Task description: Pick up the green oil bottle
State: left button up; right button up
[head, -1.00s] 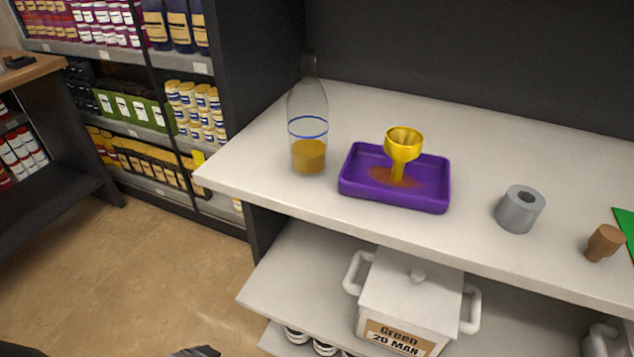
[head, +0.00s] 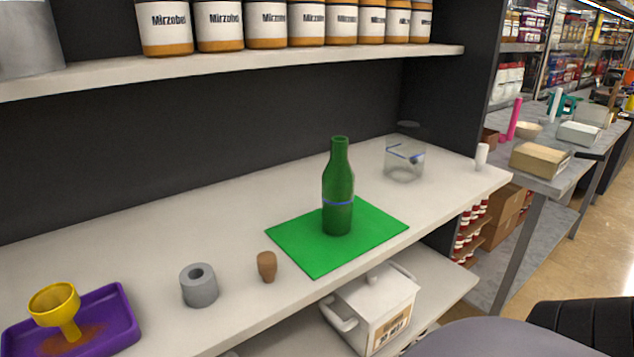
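The green oil bottle (head: 338,190) stands upright on a flat green mat (head: 290,245) on the white shelf top. It has a narrow neck and a blue ring around its body. Neither of my grippers shows in the head view now, so their state is hidden. Nothing touches the bottle except the mat.
A brown cork (head: 267,266), a grey ring (head: 199,286) and a purple tray (head: 124,316) with a yellow funnel (head: 55,305) are left of the bottle. A clear glass container (head: 405,165) stands behind right. A shelf of jars (head: 272,24) is above. A lidded white pot (head: 375,305) is below.

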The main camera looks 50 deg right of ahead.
aim_at(338, 177)
jog(key=z, duration=1.55)
jog(key=l+u, duration=0.35)
jog(key=l, duration=0.5)
jog(key=i, duration=0.05)
